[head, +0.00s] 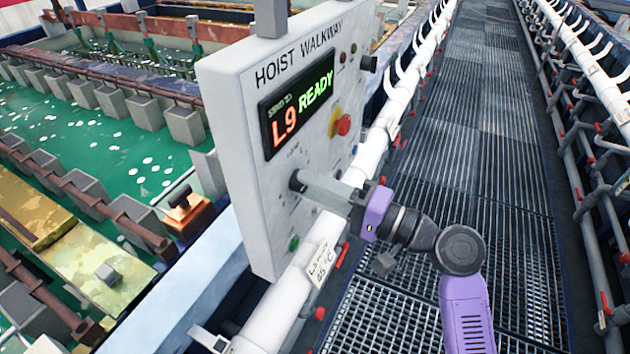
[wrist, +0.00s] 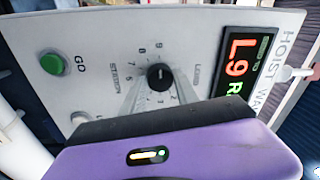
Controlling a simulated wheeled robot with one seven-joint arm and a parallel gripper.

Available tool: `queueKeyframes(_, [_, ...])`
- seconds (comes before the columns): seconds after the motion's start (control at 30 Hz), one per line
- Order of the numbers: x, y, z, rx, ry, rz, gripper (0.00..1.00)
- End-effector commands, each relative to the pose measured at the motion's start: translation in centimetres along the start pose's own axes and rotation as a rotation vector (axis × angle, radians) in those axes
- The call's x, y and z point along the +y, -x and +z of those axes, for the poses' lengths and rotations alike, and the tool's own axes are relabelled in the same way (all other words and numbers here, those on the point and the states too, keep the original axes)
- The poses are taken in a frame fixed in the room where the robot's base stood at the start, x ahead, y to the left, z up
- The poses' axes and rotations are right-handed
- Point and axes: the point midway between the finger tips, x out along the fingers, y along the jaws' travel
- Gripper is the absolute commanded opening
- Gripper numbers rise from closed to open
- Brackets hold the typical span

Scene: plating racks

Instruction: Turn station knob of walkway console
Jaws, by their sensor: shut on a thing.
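The walkway console (head: 230,110) is a pale grey panel labelled HOIST WALKWAY. Its display (head: 297,103) reads L9 READY; L9 also shows in the wrist view (wrist: 243,62). The station knob (wrist: 159,76) is a round black knob inside a numbered dial marked STATION. My gripper (head: 308,184) reaches the panel from the right in the head view, and its fingers are shut on the knob. In the wrist view, the grey fingers (wrist: 152,92) meet the knob from below. They cover part of the dial, and the knob's pointer is hard to read.
A green GO button (wrist: 53,64) sits on the panel, also in the head view (head: 294,243). A red knob on yellow (head: 343,125) is higher up. A white pipe (head: 375,150) runs beside the console. The grated walkway (head: 490,110) is clear; green tanks (head: 130,150) lie left.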

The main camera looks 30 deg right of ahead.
Motion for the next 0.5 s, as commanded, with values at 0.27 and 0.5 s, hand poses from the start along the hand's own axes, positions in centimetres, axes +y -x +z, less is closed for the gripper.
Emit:
queueKeyframes(0.27, [0.05, 0.01, -0.02, 0.002, -0.030, 0.002, 0.00])
queueKeyframes(0.5, [0.07, 0.02, -0.02, 0.003, -0.031, 0.002, 0.00])
